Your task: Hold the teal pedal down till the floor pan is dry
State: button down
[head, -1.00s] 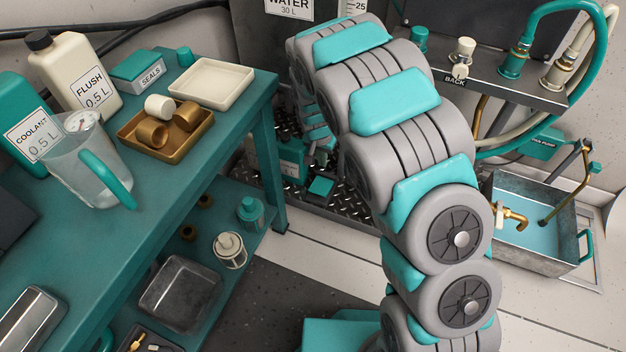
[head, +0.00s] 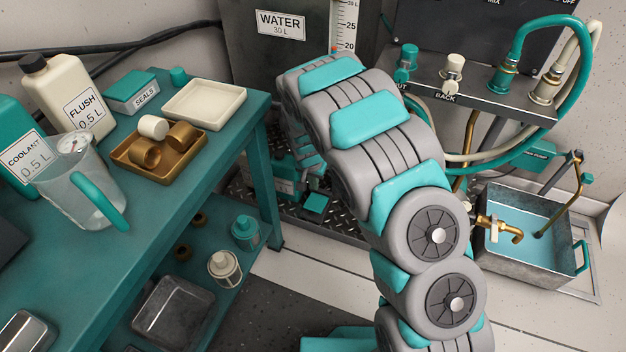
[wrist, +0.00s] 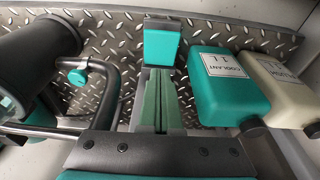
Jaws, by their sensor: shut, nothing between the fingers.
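The teal pedal (head: 315,203) is a small teal block on the diamond-plate floor in the head view. In the wrist view the pedal (wrist: 161,47) stands straight beyond my fingertips. My gripper (wrist: 160,128) is shut and empty, its green fingers together and pointing at the pedal. I cannot tell whether they touch it or whether it is pressed. The floor pan (head: 520,264) is a grey metal tray at the right. Pale blue liquid (head: 525,222) lies in it, with a brass pipe reaching in.
In the wrist view a teal coolant bottle (wrist: 222,85) and a cream bottle (wrist: 280,88) stand right of the fingers. A dark cylinder (wrist: 38,62) and bent pipe (wrist: 108,92) are at left. A teal bench (head: 240,150) stands left of my arm in the head view.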

aim_at(314, 205)
jog(key=x, duration=0.3)
jog(key=s+x, duration=0.1)
jog(key=x, duration=0.5)
jog(key=shift+s+a+f, duration=0.25)
jog(key=shift+f, duration=0.1)
